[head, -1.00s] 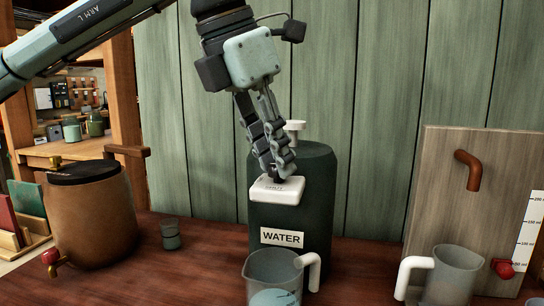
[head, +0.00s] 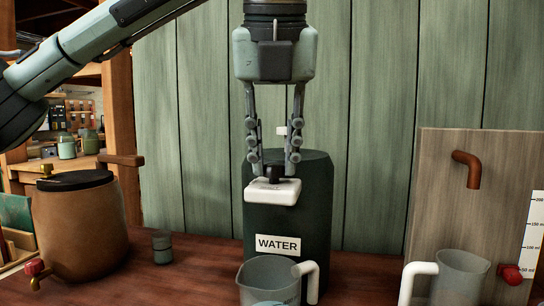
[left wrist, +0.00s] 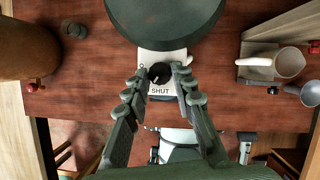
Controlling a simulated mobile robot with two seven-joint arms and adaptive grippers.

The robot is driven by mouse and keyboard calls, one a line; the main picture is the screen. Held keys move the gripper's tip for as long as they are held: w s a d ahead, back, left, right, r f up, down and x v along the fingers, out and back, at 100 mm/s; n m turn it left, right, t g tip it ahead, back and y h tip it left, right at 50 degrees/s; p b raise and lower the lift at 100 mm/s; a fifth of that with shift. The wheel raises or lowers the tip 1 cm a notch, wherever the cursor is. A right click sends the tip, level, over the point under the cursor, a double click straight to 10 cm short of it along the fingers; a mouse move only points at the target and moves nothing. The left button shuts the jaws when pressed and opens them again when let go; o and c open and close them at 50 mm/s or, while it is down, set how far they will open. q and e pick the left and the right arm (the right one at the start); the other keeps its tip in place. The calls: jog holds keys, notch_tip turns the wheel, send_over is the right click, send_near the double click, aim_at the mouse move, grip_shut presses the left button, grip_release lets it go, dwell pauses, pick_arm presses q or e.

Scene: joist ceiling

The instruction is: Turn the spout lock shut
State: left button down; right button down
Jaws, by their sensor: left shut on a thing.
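The spout lock is a black knob (head: 273,173) on a white spout block (head: 285,191) at the front of the dark green water tank (head: 318,190). In the left wrist view the knob (left wrist: 160,73) sits above the word SHUT on the block. A small pale mark shows on the knob; I cannot tell exactly where it points. My left gripper (head: 273,165) points down over the block, one finger on each side of the knob, and is shut on it. My right gripper is not in view.
A clear jug (head: 268,278) with a white handle stands below the spout. A brown crock (head: 82,225) and small cup (head: 162,247) stand to the left. Another jug (head: 460,278) stands by a wooden board (head: 430,190) with a brown pipe (head: 470,168) at right.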

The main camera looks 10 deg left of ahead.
pick_arm(q)
jog(key=shift+d+r+n+y, duration=0.15)
jog(key=shift+n+y, duration=0.25)
jog(key=shift+n, duration=0.6)
jog(key=n+y+p, duration=0.1)
jog(key=n, duration=0.2)
jog(key=shift+w+d+n+g, duration=0.1)
jog(key=shift+w+n+g, duration=0.05)
jog(key=shift+n+g, duration=0.25)
jog(key=shift+n, duration=0.4)
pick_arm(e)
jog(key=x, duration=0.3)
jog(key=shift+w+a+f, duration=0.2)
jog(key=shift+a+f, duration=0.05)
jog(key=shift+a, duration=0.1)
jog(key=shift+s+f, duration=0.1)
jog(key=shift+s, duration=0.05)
pick_arm(q)
jog(key=c, duration=1.5)
grip_release()
jog(key=shift+c, duration=0.2)
jog(key=shift+y, duration=0.3)
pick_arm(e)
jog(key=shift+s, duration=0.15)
